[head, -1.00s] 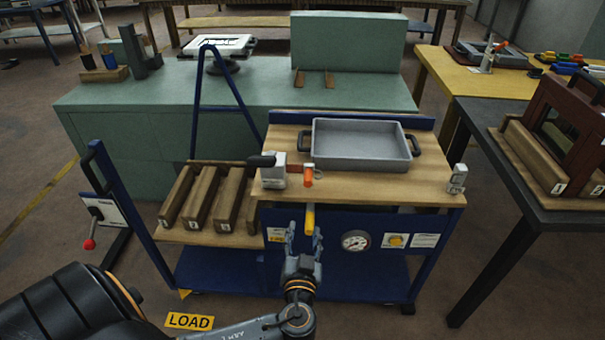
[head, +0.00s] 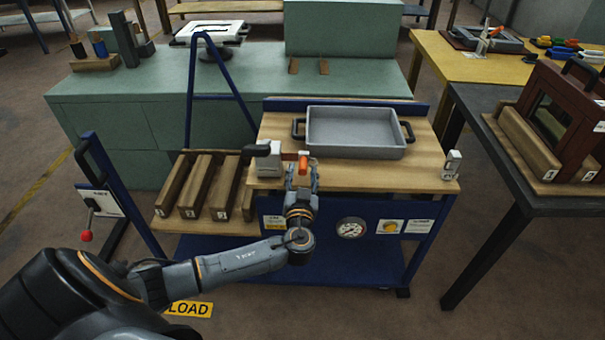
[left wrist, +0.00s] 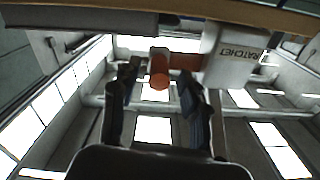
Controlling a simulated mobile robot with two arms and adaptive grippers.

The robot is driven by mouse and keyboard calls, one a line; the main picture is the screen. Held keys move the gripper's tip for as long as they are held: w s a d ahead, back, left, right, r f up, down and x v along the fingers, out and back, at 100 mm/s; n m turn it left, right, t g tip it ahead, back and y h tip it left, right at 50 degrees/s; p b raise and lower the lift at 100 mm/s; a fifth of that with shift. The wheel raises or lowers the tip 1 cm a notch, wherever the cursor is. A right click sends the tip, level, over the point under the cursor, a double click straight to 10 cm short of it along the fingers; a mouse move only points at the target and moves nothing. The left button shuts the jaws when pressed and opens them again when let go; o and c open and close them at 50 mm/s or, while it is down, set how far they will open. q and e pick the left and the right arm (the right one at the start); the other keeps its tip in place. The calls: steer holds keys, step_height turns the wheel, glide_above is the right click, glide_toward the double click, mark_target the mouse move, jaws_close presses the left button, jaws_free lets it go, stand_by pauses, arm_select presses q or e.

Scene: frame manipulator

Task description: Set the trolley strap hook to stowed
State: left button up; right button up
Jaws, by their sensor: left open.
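The blue trolley has a wooden top (head: 345,178). At its front left edge stands a light box marked RATCHET (head: 270,160), also in the left wrist view (left wrist: 231,58). An orange piece (head: 303,158), seemingly the strap hook part, sticks out from the box; the left wrist view shows its rounded orange end (left wrist: 159,72). My left gripper (head: 302,178) is open at the trolley's front edge, just below the orange piece. In the wrist view its fingers (left wrist: 158,82) stand on either side of the orange end; contact cannot be told.
A grey tray (head: 355,133) sits on the trolley top. Wooden blocks (head: 190,185) lie on the left shelf. A gauge (head: 351,229) is on the front panel. A small pale block (head: 452,165) stands at the right corner. A dark table (head: 500,150) is at right.

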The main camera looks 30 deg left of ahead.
arm_select(q)
steer(key=shift+w+a, duration=0.1)
steer(key=shift+w, duration=0.05)
steer(key=shift+c, duration=0.2)
jaws_close()
steer(key=shift+s+a+f, duration=0.15)
steer(key=shift+s+a, duration=0.05)
steer(key=shift+a, duration=0.05)
steer(key=s+a, duration=0.1)
steer(key=s+a+b, duration=0.1)
steer(key=a, duration=0.1)
steer(key=shift+a, duration=0.25)
